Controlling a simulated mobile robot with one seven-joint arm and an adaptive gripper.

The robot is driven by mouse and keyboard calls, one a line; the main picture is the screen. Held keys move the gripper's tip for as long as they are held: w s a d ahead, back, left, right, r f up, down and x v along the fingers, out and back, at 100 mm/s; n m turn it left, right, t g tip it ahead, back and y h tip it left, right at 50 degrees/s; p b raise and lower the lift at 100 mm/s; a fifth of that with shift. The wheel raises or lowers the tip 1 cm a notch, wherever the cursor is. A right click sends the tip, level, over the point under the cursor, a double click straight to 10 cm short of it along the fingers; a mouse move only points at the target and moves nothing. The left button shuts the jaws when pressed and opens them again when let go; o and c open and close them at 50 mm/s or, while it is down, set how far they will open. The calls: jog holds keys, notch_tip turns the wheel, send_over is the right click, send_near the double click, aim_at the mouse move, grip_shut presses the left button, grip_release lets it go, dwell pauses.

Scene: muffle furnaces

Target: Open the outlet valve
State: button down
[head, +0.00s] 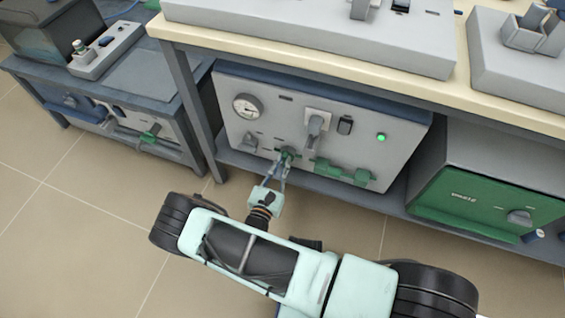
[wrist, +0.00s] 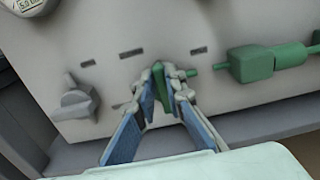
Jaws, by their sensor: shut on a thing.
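The vacuum-pump-like unit (head: 232,125) is a light grey panel box on the shelf under the bench. A green valve handle (wrist: 173,74) is low on its front, and it also shows in the head view (head: 289,153). My gripper (wrist: 166,86) has its blue-padded fingers on either side of this handle and is shut on it. In the head view my gripper (head: 284,162) reaches up to the panel from below. The fingers hide part of the handle. The small labels on the panel are too blurred to read.
A grey knob (wrist: 77,101) sits left of the handle. Green fittings (wrist: 250,63) stick out to its right. A dial gauge (head: 247,106), a grey lever (head: 315,123) and a lit green lamp (head: 381,137) are above. A green-fronted box (head: 470,195) stands right. Open floor lies in front.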

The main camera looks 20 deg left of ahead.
jog(key=shift+d+m, duration=0.1)
jog(key=shift+m, duration=0.4)
jog(key=m+p, duration=0.2)
jog(key=m, duration=0.3)
jog(key=d+f+m+p, duration=0.1)
jog(key=m+p, duration=0.1)
jog(key=m, duration=0.4)
jog(key=m+p, duration=0.1)
jog(key=m, duration=0.4)
jog(key=shift+d+f+m+p, duration=0.4)
jog(key=shift+m, duration=0.3)
jog(key=c, duration=2)
grip_release()
jog(key=shift+f, duration=0.1)
